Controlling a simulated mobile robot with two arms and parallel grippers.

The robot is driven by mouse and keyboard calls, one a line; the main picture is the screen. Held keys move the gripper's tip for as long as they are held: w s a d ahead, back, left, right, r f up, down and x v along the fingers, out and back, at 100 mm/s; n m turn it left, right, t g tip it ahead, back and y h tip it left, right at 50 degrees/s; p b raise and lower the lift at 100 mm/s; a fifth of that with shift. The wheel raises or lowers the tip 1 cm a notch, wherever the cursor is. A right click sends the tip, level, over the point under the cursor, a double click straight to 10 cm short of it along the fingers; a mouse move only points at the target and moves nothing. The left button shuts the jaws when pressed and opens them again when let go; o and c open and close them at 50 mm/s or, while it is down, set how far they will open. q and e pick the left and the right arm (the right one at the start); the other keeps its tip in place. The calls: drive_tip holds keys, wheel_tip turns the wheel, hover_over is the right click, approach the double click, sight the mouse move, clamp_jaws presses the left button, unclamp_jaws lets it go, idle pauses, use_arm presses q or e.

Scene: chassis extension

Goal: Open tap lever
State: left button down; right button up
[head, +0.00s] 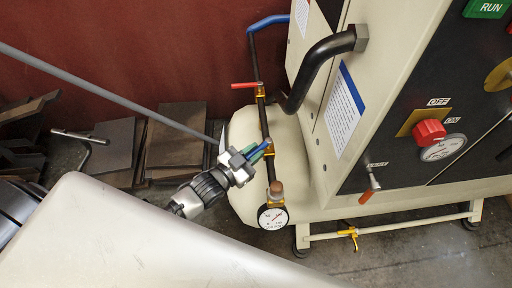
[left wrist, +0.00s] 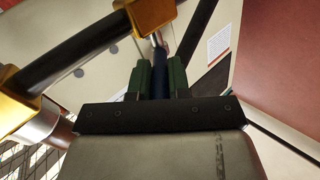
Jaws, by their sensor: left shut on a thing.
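My left gripper (head: 262,153) reaches in from the left to the dark vertical pipe on the front of the cream tank. Its green fingers (left wrist: 160,82) are shut on a blue tap lever (head: 260,146). In the left wrist view the blue lever (left wrist: 159,62) stands between the two fingers and runs up to a brass-yellow valve body (left wrist: 153,12) on the dark pipe. The fingers hide part of the lever. My right gripper is in neither view.
A second tap with a red lever (head: 244,86) sits higher on the pipe (head: 265,120). A pressure gauge (head: 272,217) hangs below. The cream machine cabinet (head: 400,60) and its black handle (head: 318,68) stand right. Dark plates (head: 175,138) lie on the floor at left.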

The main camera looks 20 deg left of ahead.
use_arm(q)
drive_tip(key=shift+s+d+r+n+t+y+p, duration=0.15)
drive_tip(key=shift+d+n+t+y+p, duration=0.25)
drive_tip(key=shift+n+y, duration=0.3)
drive_tip(key=shift+s+d+n+t+y+p, duration=0.15)
drive_tip(key=shift+n+y+p, duration=0.25)
drive_tip(key=shift+y, duration=0.35)
drive_tip(key=shift+w+d+n+t+y+p, duration=0.15)
drive_tip(key=shift+n+y+p, duration=0.2)
drive_tip(key=shift+y, duration=0.4)
drive_tip(key=shift+s, duration=0.1)
drive_tip(key=c, duration=1.1)
unclamp_jaws()
drive_tip(key=s, duration=0.3)
drive_tip(key=s+a, duration=0.1)
drive_tip(key=s, duration=0.3)
drive_tip(key=s+a, duration=0.1)
drive_tip(key=s, duration=0.2)
drive_tip(key=shift+s, duration=0.3)
